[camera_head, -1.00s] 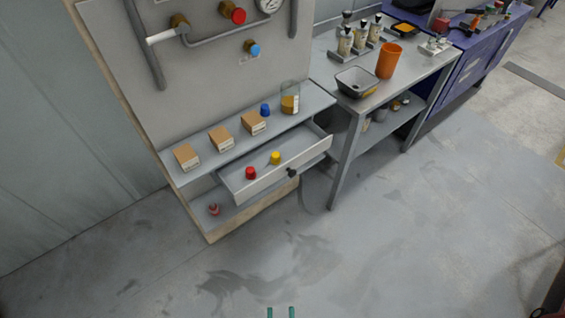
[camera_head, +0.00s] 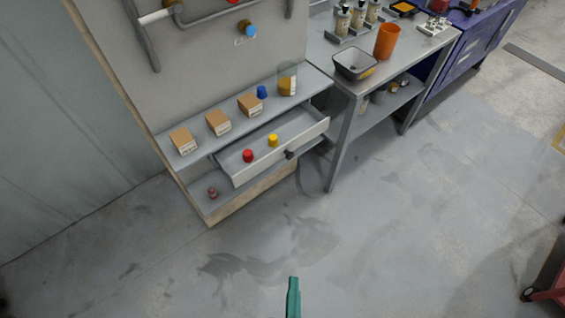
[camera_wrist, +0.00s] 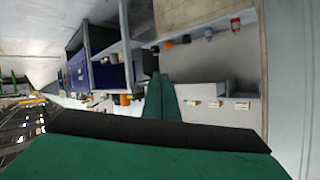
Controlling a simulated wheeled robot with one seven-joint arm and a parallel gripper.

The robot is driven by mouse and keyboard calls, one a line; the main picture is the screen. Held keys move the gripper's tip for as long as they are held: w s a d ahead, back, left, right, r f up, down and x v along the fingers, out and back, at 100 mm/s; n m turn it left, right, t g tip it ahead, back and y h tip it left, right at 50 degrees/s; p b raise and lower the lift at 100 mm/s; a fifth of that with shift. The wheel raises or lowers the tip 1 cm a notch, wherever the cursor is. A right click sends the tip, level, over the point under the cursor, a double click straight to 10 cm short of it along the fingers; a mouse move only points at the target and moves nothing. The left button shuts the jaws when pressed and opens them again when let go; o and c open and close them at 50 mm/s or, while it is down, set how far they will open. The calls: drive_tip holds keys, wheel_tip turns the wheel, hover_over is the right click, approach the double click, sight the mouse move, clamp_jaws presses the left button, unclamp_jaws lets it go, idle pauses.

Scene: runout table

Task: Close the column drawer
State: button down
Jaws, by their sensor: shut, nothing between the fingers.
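The column drawer (camera_head: 251,173) is pulled out below the upper shelf of the grey panel. A dark knob (camera_head: 289,155) sits on its front. A red cap (camera_head: 248,156) and a yellow cap (camera_head: 273,140) show in or just above the drawer. My gripper (camera_head: 293,281) is shut and empty, at the bottom of the head view, over open floor and apart from the drawer. In the wrist view its green fingers (camera_wrist: 162,98) are together and point toward the panel and shelves, which appear turned over.
The shelf above the drawer holds several cardboard boxes (camera_head: 218,123), a blue cap (camera_head: 262,91) and a jar (camera_head: 287,80). A metal table (camera_head: 345,116) with an orange cup (camera_head: 387,40) stands close to the drawer's right. The floor (camera_head: 330,240) in front is clear.

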drive_tip(key=w+d+f+m+g+y, duration=0.25)
drive_tip(key=w+f+m, duration=0.25)
drive_tip(key=w+f, duration=0.3)
drive_tip(key=m+t+y, duration=0.2)
drive_tip(key=t+y, duration=0.2)
drive_tip(key=y, duration=0.5)
approach(276, 157)
drive_tip(key=shift+g, duration=0.25)
drive_tip(key=x, duration=0.6)
drive_tip(key=shift+w+a+r, duration=0.1)
drive_tip(key=shift+w+r, duration=0.05)
drive_tip(key=shift+w, duration=0.1)
